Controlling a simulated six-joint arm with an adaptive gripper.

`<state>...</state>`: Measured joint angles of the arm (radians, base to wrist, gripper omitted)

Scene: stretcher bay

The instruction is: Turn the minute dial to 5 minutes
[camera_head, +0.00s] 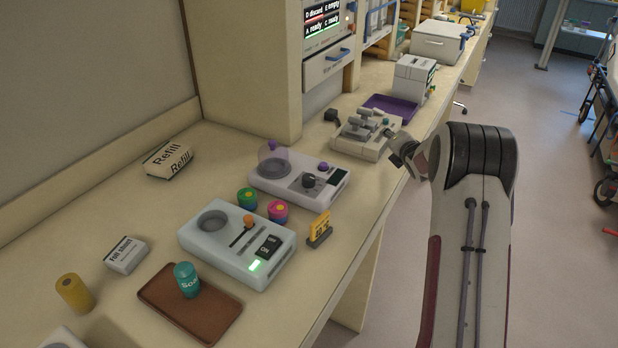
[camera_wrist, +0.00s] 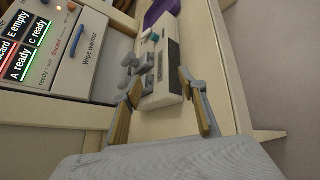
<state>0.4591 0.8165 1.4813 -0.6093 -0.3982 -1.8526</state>
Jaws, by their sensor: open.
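My gripper (camera_wrist: 162,112) is open and empty in the wrist view. Its fingers point toward a pale device (camera_wrist: 168,78) with grey cylinders and a teal knob. That device (camera_head: 352,143) stands behind and right of the dial in the head view, where my fingers are not clear.
A pale blue device (camera_head: 200,245) with an orange slider stands in front. A brown tray (camera_head: 160,290) holds a teal jar (camera_head: 187,280). A purple tray (camera_head: 407,110) lies farther back.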

